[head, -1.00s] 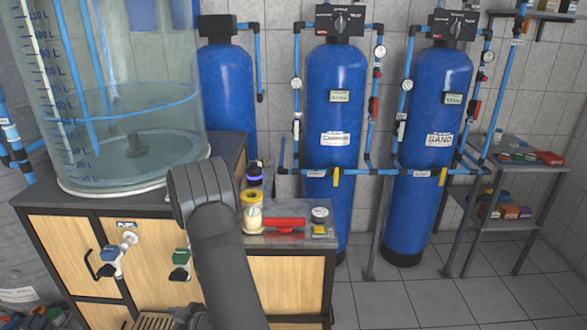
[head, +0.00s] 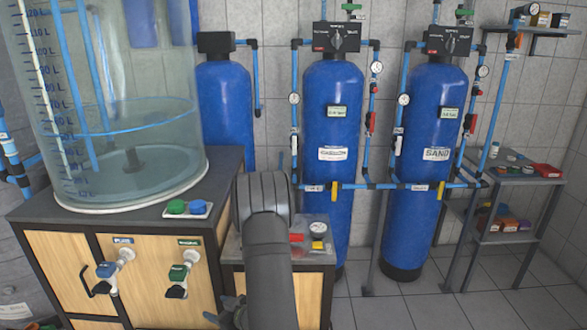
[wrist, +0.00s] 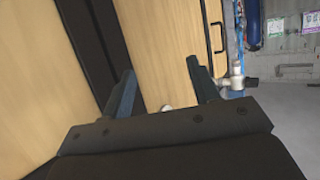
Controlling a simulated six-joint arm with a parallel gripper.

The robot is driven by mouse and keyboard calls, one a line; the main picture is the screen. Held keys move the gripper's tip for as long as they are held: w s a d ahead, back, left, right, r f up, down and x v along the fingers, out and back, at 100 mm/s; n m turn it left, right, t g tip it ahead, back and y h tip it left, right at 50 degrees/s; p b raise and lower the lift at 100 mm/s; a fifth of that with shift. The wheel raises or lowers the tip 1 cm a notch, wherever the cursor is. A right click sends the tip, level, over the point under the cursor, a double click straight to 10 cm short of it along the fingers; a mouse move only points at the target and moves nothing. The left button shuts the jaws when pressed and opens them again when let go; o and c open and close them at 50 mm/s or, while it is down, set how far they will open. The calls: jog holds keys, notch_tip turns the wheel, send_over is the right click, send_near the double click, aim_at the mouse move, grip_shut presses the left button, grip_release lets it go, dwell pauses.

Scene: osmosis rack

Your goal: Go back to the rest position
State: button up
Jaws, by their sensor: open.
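My gripper (wrist: 165,82) shows in the wrist view with its two dark blue fingers spread apart. No object is held between them. Behind the fingers are light wooden panels (wrist: 165,40) with a dark frame strip. In the head view my arm rises at the lower middle, in front of the low cabinet to the right of the tank cabinet (head: 150,248).
A clear water tank (head: 120,110) stands on the tank cabinet. A blue-handled tap (head: 107,270) and a green-handled tap (head: 178,273) stick out of its front. Blue pressure vessels (head: 333,120) stand behind. A grey shelf (head: 510,178) is at right, with open tiled floor before it.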

jog(key=a+f, duration=0.3)
jog(key=a, duration=0.3)
jog(key=shift+s+a+f, duration=0.15)
jog(key=shift+a+f, duration=0.1)
jog(key=shift+f, duration=0.15)
